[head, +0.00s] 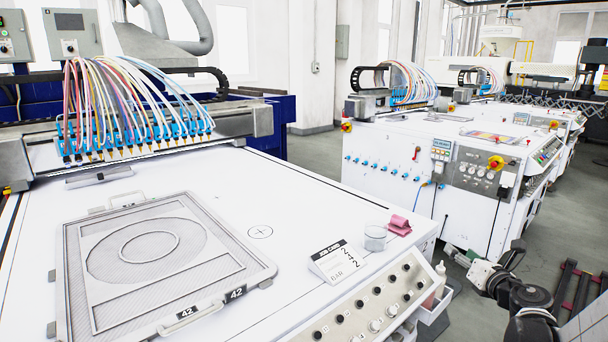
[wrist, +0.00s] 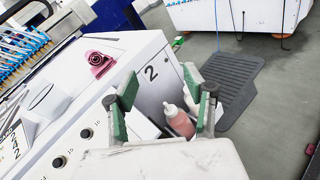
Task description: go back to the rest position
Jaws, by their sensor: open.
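My gripper (head: 460,257) is at the lower right in the head view, off the front right corner of the near machine, with its arm reaching in from the lower right. In the wrist view my gripper (wrist: 164,98) shows two green-padded fingers standing wide apart with nothing held between them. A squeeze bottle with pinkish liquid (wrist: 180,123) shows beyond the fingers, in a holder on the machine's side. The bottle also shows in the head view (head: 440,276), left of the gripper.
The near machine's white table (head: 330,215) carries a framed mesh screen (head: 245,272), a job card (head: 337,262), a clear cup (head: 375,238) and a pink cloth (head: 399,225). A white side bin (head: 436,306) hangs at its edge. A dark mat (wrist: 228,85) lies on the floor.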

